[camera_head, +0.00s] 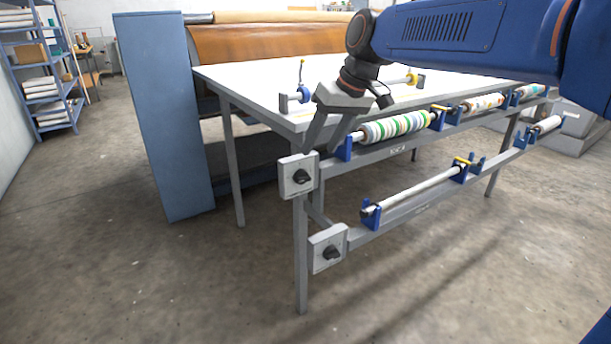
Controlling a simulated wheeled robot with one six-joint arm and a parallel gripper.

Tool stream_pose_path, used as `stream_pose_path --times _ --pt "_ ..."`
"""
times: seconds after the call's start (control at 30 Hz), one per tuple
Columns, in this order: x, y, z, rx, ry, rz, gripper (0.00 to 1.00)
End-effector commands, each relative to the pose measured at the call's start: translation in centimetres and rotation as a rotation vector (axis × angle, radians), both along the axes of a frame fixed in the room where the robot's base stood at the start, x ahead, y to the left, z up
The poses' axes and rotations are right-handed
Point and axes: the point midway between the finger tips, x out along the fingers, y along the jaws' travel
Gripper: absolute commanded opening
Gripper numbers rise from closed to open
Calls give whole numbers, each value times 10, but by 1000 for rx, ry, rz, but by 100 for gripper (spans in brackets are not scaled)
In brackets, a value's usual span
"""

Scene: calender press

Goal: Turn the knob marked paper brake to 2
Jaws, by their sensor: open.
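Two grey control boxes with black knobs sit on the front left leg of the table frame. The upper knob (301,177) is on the upper box (290,188). The lower knob (331,252) is on the lower box (318,263), a little lower and to the right. Their markings are too small to read, so I cannot tell which is the paper brake or where either knob points. My gripper (318,150) hangs down from my blue arm, with its fingers apart and empty. Its tips appear just above the upper box; I cannot tell the depth gap.
The white table (270,82) lies behind my gripper. A striped roll (395,127) sits in blue brackets on the upper rail, and a bare bar (415,188) on the lower rail. A blue machine cabinet (165,120) stands behind left. The floor in front is clear.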

Motion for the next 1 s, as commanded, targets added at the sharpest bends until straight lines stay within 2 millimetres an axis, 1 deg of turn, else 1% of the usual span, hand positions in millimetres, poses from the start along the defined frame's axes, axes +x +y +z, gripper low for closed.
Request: stream_pose_path --times 0.03,0.3,0.5,0.7,0.83,1.0 --pt "2 3 -9 -1 4 1 50" --pt "12 20 -53 -1 4 1 50" --pt "19 31 -81 -1 3 2 50" --pt "24 37 -97 -1 0 1 50" --pt "25 39 -101 0 0 1 50" --pt "25 39 -102 0 0 0 50"
